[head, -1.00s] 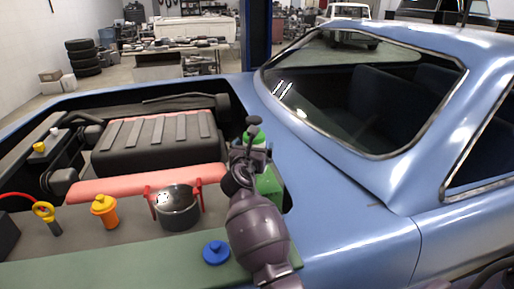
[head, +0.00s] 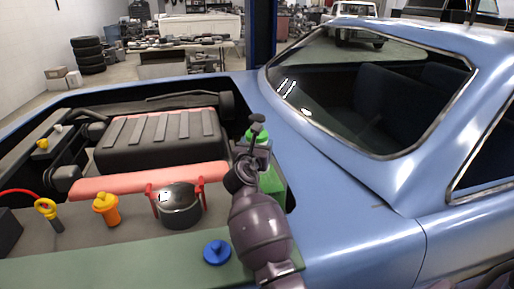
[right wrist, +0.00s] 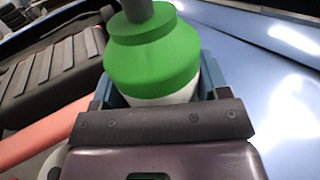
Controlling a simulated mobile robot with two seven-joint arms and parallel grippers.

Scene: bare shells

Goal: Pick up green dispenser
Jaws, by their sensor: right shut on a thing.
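The green dispenser (right wrist: 150,65) has a green top over a white lower part and a dark upright piece on it. In the head view, the dispenser (head: 262,137) shows at the right side of the engine bay, partly hidden behind my right gripper (head: 254,150). In the right wrist view, my right gripper (right wrist: 157,92) has its blue-grey fingers on either side of the dispenser, shut on it. The dispenser's lower part is hidden. My left gripper is in neither current view.
A grey pot with red handles (head: 180,206), an orange bottle (head: 106,210) and a blue cap (head: 216,252) are to the left of my right arm. A black engine cover (head: 160,140) lies behind them. The blue car body (head: 350,220) borders the right side.

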